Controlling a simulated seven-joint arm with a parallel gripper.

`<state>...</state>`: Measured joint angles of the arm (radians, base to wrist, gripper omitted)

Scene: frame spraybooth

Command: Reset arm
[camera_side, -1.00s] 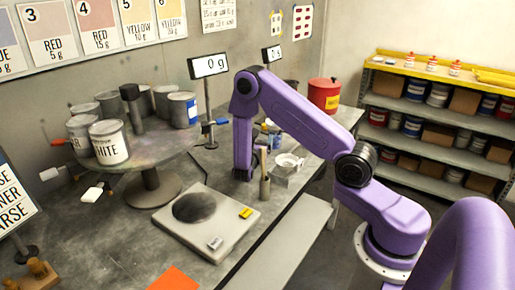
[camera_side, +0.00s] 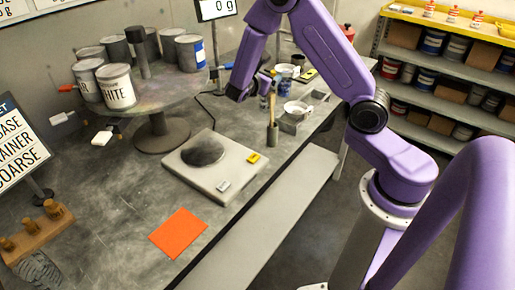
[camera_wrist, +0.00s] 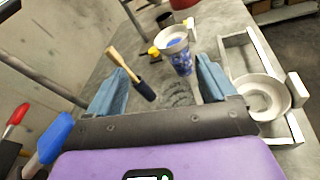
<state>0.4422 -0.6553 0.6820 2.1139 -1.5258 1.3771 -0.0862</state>
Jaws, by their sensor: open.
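My gripper (camera_wrist: 160,85) is open, with its two blue fingers apart and nothing held between them. In the side view my gripper (camera_side: 250,92) hangs above the bench, left of a wooden-handled tool (camera_side: 272,108) in a dark holder. In the wrist view this tool (camera_wrist: 123,60) appears beyond the left finger. A blue patterned cup (camera_wrist: 181,62) with a pale rim stands beyond the gap between the fingers.
A white bowl (camera_wrist: 284,92) sits in a metal frame at the right. A scale (camera_side: 228,172), an orange sheet (camera_side: 178,232) and a wooden block with pegs (camera_side: 38,238) lie on the bench. Several paint cans (camera_side: 118,88) crowd a round turntable. Shelves (camera_side: 462,70) stand at the back right.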

